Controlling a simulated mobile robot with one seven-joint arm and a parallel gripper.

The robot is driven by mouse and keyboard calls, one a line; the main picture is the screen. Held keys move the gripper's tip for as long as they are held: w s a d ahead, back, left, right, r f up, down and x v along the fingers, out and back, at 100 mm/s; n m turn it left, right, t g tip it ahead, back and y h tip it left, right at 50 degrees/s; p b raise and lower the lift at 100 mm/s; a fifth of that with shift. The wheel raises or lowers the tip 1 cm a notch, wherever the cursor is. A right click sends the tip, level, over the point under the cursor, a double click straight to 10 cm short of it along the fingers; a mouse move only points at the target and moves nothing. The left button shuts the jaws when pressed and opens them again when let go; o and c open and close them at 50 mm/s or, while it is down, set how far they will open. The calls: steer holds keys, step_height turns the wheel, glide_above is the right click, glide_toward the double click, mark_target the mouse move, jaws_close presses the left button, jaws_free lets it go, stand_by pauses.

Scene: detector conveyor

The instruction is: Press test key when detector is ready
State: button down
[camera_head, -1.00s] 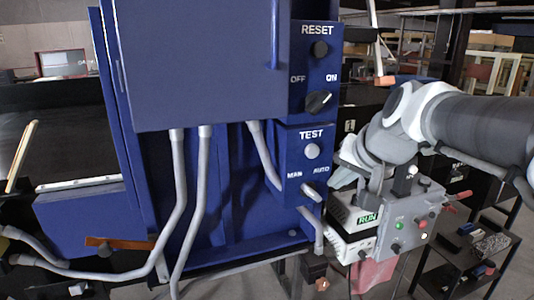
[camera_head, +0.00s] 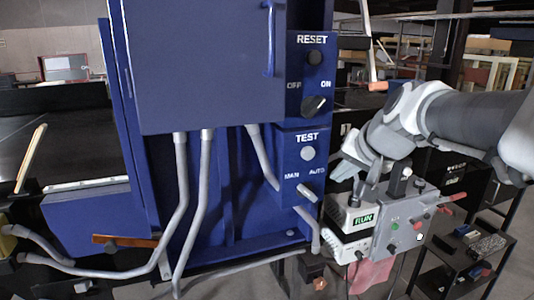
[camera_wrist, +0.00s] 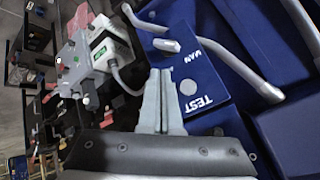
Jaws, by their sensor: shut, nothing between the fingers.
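The TEST key is a round grey button (camera_head: 308,153) on the blue panel (camera_head: 297,227), under the TEST label. It also shows in the wrist view (camera_wrist: 188,87). A MAN/AUTO selector (camera_head: 307,192) sits below it. My gripper (camera_head: 338,176) is at the panel's right side, close to the key. In the wrist view my gripper's fingers (camera_wrist: 160,72) are together and empty, beside the key; contact with it is not visible. A white unit with a lit green RUN display (camera_head: 363,220) stands below my gripper. A grey control box (camera_head: 405,238) is next to it.
A RESET button (camera_head: 315,57) and an OFF/ON knob (camera_head: 314,106) are above TEST. Grey conduits (camera_head: 181,210) run down the cabinet front. A dark shelf cart (camera_head: 463,258) stands at the lower right.

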steer(key=p, duration=0.4)
glide_toward(310, 159)
steer(key=shift+w+a+f, duration=0.1)
steer(key=shift+w+f, duration=0.35)
steer(key=shift+f, duration=0.35)
steer(key=shift+w+f, duration=0.45)
steer(key=shift+f, duration=0.3)
steer(key=shift+w+a+f, duration=0.1)
steer(key=shift+w+f, duration=0.35)
steer(key=shift+f, duration=0.35)
steer(key=shift+w, duration=0.1)
steer(key=shift+w, duration=0.3)
steer(key=shift+w+a, duration=0.2)
steer(key=shift+w, duration=0.25)
stand_by(0.4)
steer(key=shift+s, duration=0.15)
steer(key=shift+s+d+b, duration=0.3)
steer(key=shift+s+b, duration=0.25)
steer(key=shift+s, duration=0.15)
